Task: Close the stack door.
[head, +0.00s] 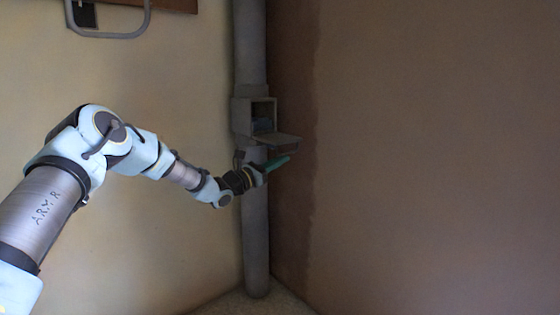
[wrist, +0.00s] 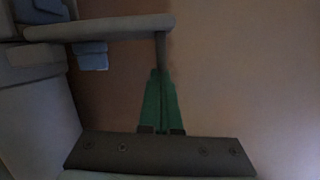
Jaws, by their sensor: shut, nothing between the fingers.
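The stack door (head: 277,139) is a small grey flap on the box of the grey stack pipe in the corner. It stands open, sticking out from the lower part of the opening. In the wrist view the door (wrist: 110,27) is a grey bar seen nearly edge-on, with a thin dark piece (wrist: 161,48), perhaps its handle, at its end. My gripper (head: 288,157) has green fingers and is shut and empty, just below the door. In the wrist view its fingertips (wrist: 160,72) lie close to the dark piece; I cannot tell whether they touch.
The box opening (head: 263,112) is dark, with something bluish inside (wrist: 90,52). The grey stack pipe (head: 256,225) runs down to the floor. A yellowish wall (head: 150,240) is on the left and a brown plaster wall (head: 430,150) on the right, close to the door.

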